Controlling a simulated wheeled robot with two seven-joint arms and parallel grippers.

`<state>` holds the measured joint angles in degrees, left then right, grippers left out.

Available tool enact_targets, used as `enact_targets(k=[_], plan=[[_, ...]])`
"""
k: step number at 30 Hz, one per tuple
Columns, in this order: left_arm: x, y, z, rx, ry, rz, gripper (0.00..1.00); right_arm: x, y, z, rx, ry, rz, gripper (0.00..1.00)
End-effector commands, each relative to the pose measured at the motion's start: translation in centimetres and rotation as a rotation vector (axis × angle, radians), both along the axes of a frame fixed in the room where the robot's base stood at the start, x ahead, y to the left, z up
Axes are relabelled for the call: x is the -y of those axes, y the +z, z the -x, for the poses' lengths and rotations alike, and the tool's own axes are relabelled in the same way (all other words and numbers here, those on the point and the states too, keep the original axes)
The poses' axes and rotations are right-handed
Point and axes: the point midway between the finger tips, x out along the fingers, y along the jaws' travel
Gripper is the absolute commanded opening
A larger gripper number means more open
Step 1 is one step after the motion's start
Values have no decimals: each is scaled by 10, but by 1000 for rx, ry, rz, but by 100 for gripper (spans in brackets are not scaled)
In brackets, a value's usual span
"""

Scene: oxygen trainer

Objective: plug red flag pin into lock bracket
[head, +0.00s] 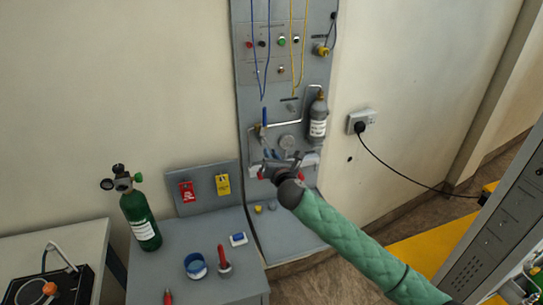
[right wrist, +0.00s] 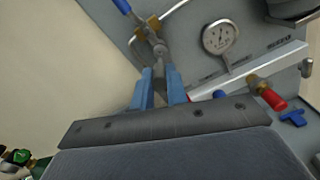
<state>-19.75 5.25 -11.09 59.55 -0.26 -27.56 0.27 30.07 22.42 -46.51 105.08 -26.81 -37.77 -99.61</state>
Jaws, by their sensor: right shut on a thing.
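My right gripper (head: 278,165) is at the lower part of the grey wall panel, below the round gauge. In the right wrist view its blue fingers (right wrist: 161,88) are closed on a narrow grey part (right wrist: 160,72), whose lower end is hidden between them. A brass fitting with a blue lever (right wrist: 122,5) lies just beyond; I cannot tell whether the grey part touches it. No red flag shows on the held part, so I cannot tell whether it is the pin. I cannot make out the lock bracket for certain. My left gripper is not in view.
The gauge (right wrist: 220,37) and a red-capped brass valve (right wrist: 267,93) are right of the fingers. Red (head: 187,192) and yellow (head: 223,184) tags hang on a backboard.

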Motion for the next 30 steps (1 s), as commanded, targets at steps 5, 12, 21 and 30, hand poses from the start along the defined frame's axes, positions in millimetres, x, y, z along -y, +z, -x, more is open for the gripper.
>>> enact_targets(k=[5,12,21,30], plan=[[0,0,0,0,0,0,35,-1,0,-3,0,0,0,0],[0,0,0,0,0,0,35,-2,1,-7,1,1,0,0],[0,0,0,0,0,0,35,-4,0,-11,0,0,0,0],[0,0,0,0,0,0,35,-5,0,-16,0,0,-1,0]])
